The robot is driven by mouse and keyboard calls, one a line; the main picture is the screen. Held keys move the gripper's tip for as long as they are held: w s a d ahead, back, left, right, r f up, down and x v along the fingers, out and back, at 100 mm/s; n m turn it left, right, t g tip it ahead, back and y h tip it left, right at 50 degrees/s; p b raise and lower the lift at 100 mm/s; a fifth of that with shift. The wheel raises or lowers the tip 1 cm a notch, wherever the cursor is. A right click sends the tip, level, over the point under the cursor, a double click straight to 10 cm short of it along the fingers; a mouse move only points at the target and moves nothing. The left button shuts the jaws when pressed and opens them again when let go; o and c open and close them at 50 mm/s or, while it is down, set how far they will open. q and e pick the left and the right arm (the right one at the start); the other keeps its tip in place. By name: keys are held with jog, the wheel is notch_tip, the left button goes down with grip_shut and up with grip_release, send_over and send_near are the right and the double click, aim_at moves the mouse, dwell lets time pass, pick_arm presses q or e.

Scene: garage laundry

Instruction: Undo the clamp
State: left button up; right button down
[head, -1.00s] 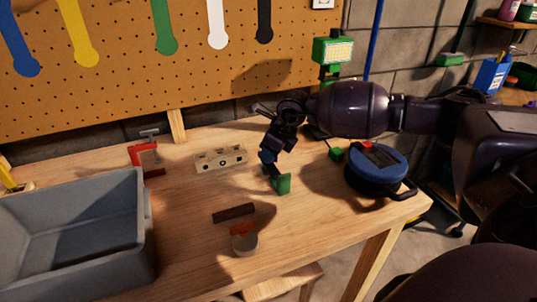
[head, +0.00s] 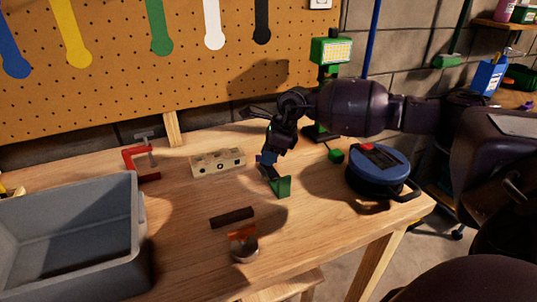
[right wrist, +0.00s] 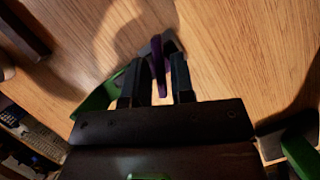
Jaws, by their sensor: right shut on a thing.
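My right gripper (head: 268,160) is low over the middle of the bench. In the right wrist view, its two dark fingers (right wrist: 153,90) are shut on a slim purple piece (right wrist: 159,62). A green part (right wrist: 100,98) shows beside the fingers there. In the head view, a green block (head: 282,187) sits just below the fingertips, by the wood; whether it joins the purple piece I cannot tell. A red clamp (head: 130,157) with a grey screw handle stands at the bench's back left, apart from the gripper. My left gripper is not in view.
A grey bin (head: 75,225) fills the left front. A drilled wooden block (head: 217,161), a dark bar (head: 232,217) and a round metal piece with an orange part (head: 243,248) lie around the gripper. A blue round case (head: 378,168) and a green lamp (head: 331,50) stand to the right.

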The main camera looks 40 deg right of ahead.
jog(key=shift+s+f, duration=0.2)
jog(key=shift+f, duration=0.3)
jog(key=c, duration=1.2)
grip_release()
jog(key=shift+r, duration=0.1)
jog(key=shift+w+r, duration=0.1)
jog(key=shift+r, duration=0.3)
jog(key=p+v, duration=0.1)
jog(key=v, duration=0.9)
jog(key=shift+r, duration=0.1)
